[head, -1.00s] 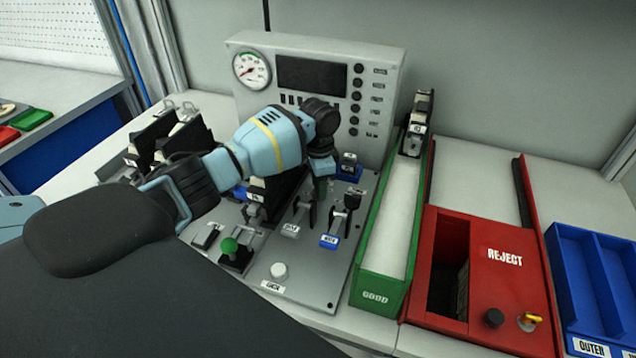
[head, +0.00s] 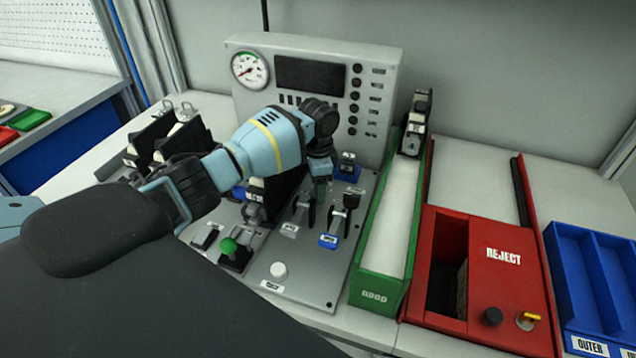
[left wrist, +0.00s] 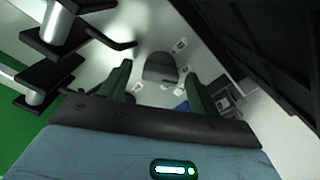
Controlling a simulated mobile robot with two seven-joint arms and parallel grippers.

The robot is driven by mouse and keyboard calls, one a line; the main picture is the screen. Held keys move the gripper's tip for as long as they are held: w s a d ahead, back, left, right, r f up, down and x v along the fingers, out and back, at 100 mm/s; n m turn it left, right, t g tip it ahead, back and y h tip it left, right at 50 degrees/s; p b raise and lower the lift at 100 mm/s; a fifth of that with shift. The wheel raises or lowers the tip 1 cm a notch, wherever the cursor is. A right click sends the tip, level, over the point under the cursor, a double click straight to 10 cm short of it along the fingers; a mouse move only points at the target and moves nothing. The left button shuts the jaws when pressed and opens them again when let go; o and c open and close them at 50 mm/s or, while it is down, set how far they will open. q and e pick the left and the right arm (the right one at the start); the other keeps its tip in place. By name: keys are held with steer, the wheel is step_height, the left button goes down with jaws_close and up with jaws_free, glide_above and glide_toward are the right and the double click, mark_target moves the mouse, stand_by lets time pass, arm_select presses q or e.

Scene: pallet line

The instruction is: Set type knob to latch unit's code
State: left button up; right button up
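The type knob (left wrist: 160,68) shows in the left wrist view as a dark grey rounded knob on a light panel, with small white labels around it that are too small to read. My left gripper (left wrist: 158,90) is open, its two green fingers apart on either side of the knob; I cannot tell if they touch it. In the head view the left gripper (head: 321,187) points down at the panel (head: 303,272), and my wrist hides the knob. My right gripper is out of view.
Two levers (head: 329,228) stand just in front of the gripper. A grey console (head: 390,75) with a gauge rises behind. To the right are the green GOOD chute (head: 376,292), the red REJECT box (head: 510,290) and a blue tray (head: 590,330). Black units (head: 150,140) stand at left.

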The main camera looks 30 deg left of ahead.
arm_select(q)
steer(key=shift+r, duration=0.15)
steer(key=shift+r, duration=3.8)
